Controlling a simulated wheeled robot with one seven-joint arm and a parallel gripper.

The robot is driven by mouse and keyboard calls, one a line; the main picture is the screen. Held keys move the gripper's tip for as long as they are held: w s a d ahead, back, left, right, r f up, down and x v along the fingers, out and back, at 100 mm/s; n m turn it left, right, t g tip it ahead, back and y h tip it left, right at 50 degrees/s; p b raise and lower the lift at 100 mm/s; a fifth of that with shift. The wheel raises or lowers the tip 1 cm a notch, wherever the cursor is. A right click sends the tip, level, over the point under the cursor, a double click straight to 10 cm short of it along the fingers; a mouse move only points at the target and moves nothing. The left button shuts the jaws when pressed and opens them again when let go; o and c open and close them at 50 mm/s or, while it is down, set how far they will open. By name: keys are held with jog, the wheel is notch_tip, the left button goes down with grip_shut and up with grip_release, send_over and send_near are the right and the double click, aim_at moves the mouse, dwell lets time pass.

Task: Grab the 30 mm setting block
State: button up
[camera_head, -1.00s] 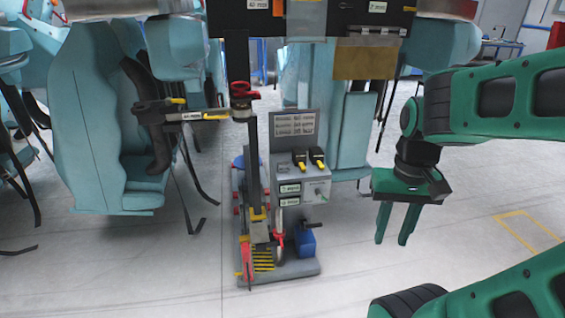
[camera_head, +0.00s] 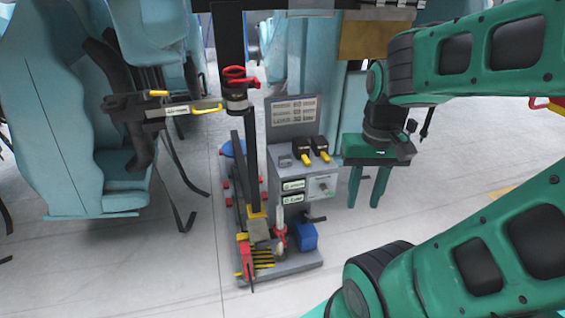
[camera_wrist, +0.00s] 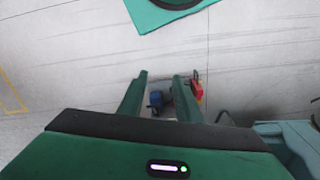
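My gripper (camera_head: 364,202) hangs fingers-down to the right of the grey stand, its two green fingers apart with nothing between them. Its fingers also show in the wrist view (camera_wrist: 168,78). A blue block (camera_head: 303,236) sits at the right of the stand's base. A small grey block (camera_head: 258,229) sits by the foot of the post, and a red piece (camera_head: 246,259) is at the front left. I cannot read any size mark, so I cannot tell which is the 30 mm setting block. A blue thing (camera_wrist: 156,99) shows beyond the fingers in the wrist view.
The grey control box (camera_head: 308,185) with two black-and-yellow switches rises from the stand's base (camera_head: 290,267). A dark post (camera_head: 250,150) with a side arm stands left of it. Pale blue seats (camera_head: 60,120) crowd the left. Floor right of the base is clear.

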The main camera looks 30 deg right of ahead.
jog(key=o, duration=0.5)
jog(key=shift+s+r, duration=0.1)
jog(key=shift+s, duration=0.15)
jog(key=shift+o, duration=0.9)
jog(key=shift+d, duration=0.15)
jog(key=n+t+h, duration=0.3)
jog(key=t+h, duration=0.2)
jog(key=t, duration=1)
send_near(285, 162)
jog(key=shift+w+d+f, duration=0.6)
jog(key=shift+f, duration=0.05)
jog(key=shift+s+a+f+t, duration=0.2)
jog(key=shift+s+t, duration=0.1)
jog(key=shift+t, duration=0.1)
jog(key=x, duration=0.5)
jog(key=shift+w, duration=0.2)
jog(key=shift+r+x, duration=0.2)
jog(key=shift+x, duration=1.1)
jog(key=shift+r+x, duration=0.2)
jog(key=shift+x, duration=1.15)
